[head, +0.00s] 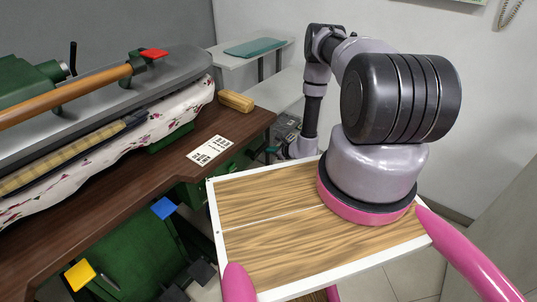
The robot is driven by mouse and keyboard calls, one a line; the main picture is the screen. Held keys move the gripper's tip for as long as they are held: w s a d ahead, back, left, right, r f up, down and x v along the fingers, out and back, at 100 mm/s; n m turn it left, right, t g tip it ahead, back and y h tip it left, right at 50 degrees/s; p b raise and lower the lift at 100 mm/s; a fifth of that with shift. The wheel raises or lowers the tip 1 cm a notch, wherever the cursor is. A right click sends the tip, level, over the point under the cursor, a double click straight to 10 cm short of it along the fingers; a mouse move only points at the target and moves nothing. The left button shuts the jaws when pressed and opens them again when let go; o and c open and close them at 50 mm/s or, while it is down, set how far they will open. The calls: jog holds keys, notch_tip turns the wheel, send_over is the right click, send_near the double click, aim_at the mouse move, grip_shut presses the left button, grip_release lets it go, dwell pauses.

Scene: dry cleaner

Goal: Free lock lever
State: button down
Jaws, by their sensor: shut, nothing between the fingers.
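The clothes press at the left has a long grey upper head (190,68) lying closed over a floral cover (150,125). A plaid cloth (60,165) is between them. A wooden bar handle (75,92) runs along the head. A red tab (153,53) sits near the bar's far end, and a black upright lever (73,58) stands behind it. I cannot tell for certain which is the lock lever. My gripper (278,151) hangs low beyond the dark table edge, shut and empty, right of the press and apart from these parts. Its fingertips are small and partly hidden.
A brown table (125,185) bears a printed card (210,149) and a wooden block (236,101). Blue (164,207) and yellow (80,275) pedals stick out below. A grey shelf (235,57) with a teal board (253,47) stands behind. Floor shows at the lower right.

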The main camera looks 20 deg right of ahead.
jog(key=shift+s+a+r+n+t+h, duration=0.1)
jog(key=shift+a+r+n+t+h, duration=0.05)
jog(key=shift+r, duration=0.4)
jog(key=shift+s+a+r+n+t+h, duration=0.1)
jog(key=shift+r+n+t, duration=0.1)
jog(key=shift+r, duration=0.35)
jog(key=shift+s+a+r+n+t+h, duration=0.1)
jog(key=shift+a+r+n+t+h, duration=0.05)
jog(key=shift+r, duration=0.5)
send_near(264, 145)
jog(key=shift+s+d+f, duration=1)
jog(key=shift+d+f, duration=0.2)
jog(key=shift+s, duration=0.1)
